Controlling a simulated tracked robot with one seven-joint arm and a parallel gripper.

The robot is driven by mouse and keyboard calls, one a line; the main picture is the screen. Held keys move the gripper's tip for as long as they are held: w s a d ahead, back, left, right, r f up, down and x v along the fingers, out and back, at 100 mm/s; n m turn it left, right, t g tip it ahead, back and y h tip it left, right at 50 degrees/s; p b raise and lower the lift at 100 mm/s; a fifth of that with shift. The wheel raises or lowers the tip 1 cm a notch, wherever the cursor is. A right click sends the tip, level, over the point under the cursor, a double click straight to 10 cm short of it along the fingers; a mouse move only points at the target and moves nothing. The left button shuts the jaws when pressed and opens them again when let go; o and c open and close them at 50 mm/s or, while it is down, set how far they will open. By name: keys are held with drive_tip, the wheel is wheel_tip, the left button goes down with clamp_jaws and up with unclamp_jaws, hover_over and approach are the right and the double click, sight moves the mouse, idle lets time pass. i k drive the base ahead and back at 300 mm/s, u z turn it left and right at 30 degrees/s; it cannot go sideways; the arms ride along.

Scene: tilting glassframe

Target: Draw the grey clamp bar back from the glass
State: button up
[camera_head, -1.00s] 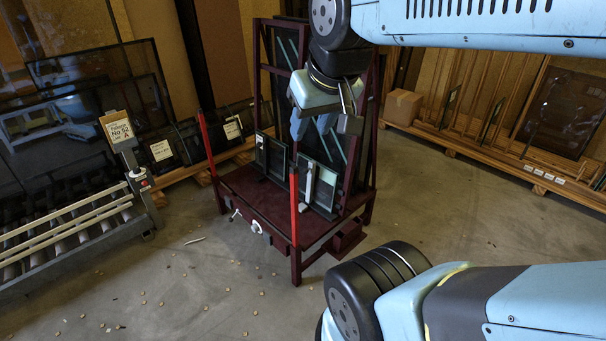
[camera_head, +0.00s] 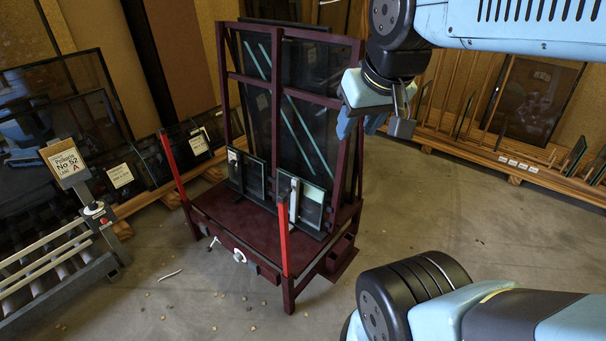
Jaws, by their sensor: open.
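A dark red frame (camera_head: 250,228) stands ahead, with large dark glass panes (camera_head: 300,85) leaning in its upright back. Two smaller framed panes stand at its base, a left one (camera_head: 252,180) and a right one (camera_head: 313,203). A pale grey upright bar (camera_head: 294,200) stands against the right small pane; a shorter pale piece (camera_head: 233,157) is at the left one. I cannot tell for sure which is the clamp bar. My gripper (camera_head: 359,127) hangs open and empty, up and to the right of the bar, apart from it. Its fingertips are small and partly hidden.
Two red posts (camera_head: 283,226) rise at the frame's front corners. White handles (camera_head: 239,256) sit on its front edge. A roller conveyor (camera_head: 50,270) with a sign (camera_head: 67,163) is at left. Racks of panes (camera_head: 530,165) line the right wall.

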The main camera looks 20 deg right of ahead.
sight(294, 189)
drive_tip(key=z, duration=0.25)
drive_tip(key=i, duration=1)
drive_tip(key=u, duration=0.3)
